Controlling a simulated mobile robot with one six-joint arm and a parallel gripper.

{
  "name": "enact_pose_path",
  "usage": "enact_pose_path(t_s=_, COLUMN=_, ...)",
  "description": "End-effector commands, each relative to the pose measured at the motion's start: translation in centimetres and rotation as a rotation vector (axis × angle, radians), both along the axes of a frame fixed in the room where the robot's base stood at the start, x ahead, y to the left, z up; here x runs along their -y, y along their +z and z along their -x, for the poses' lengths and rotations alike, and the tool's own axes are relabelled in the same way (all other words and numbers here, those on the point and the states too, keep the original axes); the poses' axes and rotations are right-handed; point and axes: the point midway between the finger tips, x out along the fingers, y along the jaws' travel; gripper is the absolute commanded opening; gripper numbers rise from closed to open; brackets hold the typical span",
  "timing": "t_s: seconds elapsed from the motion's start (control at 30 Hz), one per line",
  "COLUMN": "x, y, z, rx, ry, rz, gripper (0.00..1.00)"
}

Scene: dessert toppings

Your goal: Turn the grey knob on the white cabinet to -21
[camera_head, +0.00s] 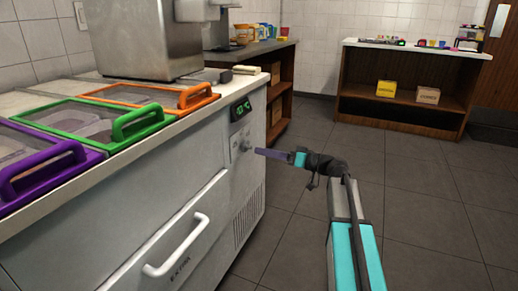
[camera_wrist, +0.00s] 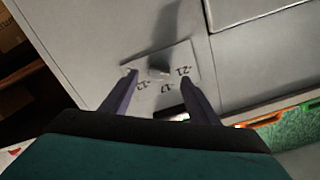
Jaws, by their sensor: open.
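The grey knob (camera_wrist: 158,68) is on a pale dial plate (camera_wrist: 168,78) with printed numbers on the white cabinet's panel. In the wrist view "-21" is at the plate's right and other numbers, partly hidden or hard to read, are along the near edge and left. Which mark the knob points to cannot be told. My gripper (camera_wrist: 148,82) is open, its two purple fingers on either side of the knob, apart from it as far as I can see. In the head view my gripper (camera_head: 262,152) reaches the knob (camera_head: 246,146) on the white cabinet (camera_head: 212,158) from the right.
A small display (camera_head: 241,109) sits above the knob. A white drawer handle (camera_head: 177,246) sticks out at lower left. Purple, green (camera_head: 142,122) and orange lids lie on the cabinet top. Open floor (camera_head: 420,215) lies to the right, with a wooden counter (camera_head: 405,85) behind.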

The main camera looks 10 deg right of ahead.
Motion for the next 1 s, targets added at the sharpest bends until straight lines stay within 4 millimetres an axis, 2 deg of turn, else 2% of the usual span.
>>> enact_pose_path(t_s=0.3, x=4.3, y=0.3, z=3.2, rx=0.0, ry=-0.001, rz=0.0, gripper=0.55)
enact_pose_path(t_s=0.5, x=6.2, y=0.1, z=4.6, rx=0.0, ry=0.001, rz=0.0, gripper=0.55)
enact_pose_path(t_s=0.7, x=6.9, y=0.0, z=5.2, rx=0.001, ry=0.004, rz=0.001, gripper=0.55)
enact_pose_path(t_s=1.0, x=7.0, y=0.0, z=5.2, rx=0.001, ry=0.004, rz=0.001, gripper=0.55)
